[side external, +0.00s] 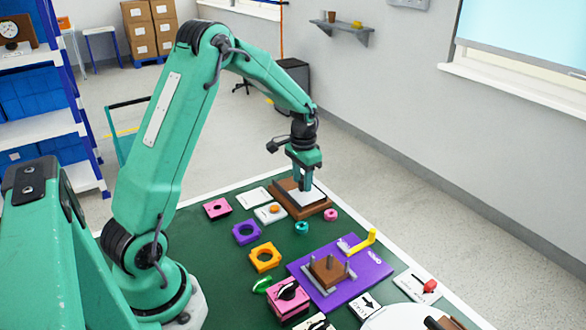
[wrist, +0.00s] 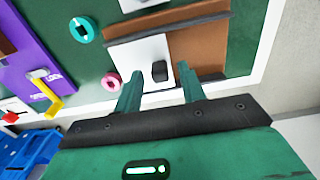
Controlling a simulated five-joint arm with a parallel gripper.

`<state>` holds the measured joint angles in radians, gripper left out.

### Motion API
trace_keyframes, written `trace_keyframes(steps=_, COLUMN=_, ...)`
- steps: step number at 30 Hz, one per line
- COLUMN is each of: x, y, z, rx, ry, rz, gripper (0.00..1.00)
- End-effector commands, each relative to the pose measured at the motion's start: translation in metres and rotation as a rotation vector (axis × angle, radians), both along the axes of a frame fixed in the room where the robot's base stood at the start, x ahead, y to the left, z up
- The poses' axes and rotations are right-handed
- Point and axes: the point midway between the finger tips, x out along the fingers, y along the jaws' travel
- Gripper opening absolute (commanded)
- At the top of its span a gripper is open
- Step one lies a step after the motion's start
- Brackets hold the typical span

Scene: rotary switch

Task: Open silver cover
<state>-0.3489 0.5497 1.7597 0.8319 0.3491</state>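The silver cover (wrist: 138,50) is a flat pale plate with a small dark knob (wrist: 159,71) on it, in the wrist view. It sits on a brown box (wrist: 205,45) with dark edge strips. In the side external view the box (side external: 318,209) stands at the far end of the green table, with the cover (side external: 304,196) partly hidden by my gripper. My gripper (side external: 304,184) points down just over the box. In the wrist view its two fingers (wrist: 159,69) are apart, appearing on either side of the knob. Whether they reach down to the knob's height I cannot tell.
A pink ring (side external: 330,215) and a teal ring (side external: 301,228) lie near the box. A white plate with an orange button (side external: 272,212) is beside it. A purple panel with a yellow handle (side external: 364,242) stands nearer. Bare green table lies between several parts.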

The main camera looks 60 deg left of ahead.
Motion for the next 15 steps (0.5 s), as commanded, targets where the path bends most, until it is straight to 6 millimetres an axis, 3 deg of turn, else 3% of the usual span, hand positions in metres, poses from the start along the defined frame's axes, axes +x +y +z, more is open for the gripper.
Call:
trace_keyframes(steps=2, x=-0.0001, y=0.0000, z=0.0000, rx=0.000, ry=0.000, rz=0.000, gripper=0.40)
trace_keyframes(steps=8, x=-0.0001, y=0.0000, z=0.0001, rx=0.000, ry=0.000, rz=0.000, gripper=0.01)
trace_keyframes(steps=15, x=0.0000, y=0.0017, z=0.0002, rx=0.000, ry=0.000, rz=0.001, gripper=0.00)
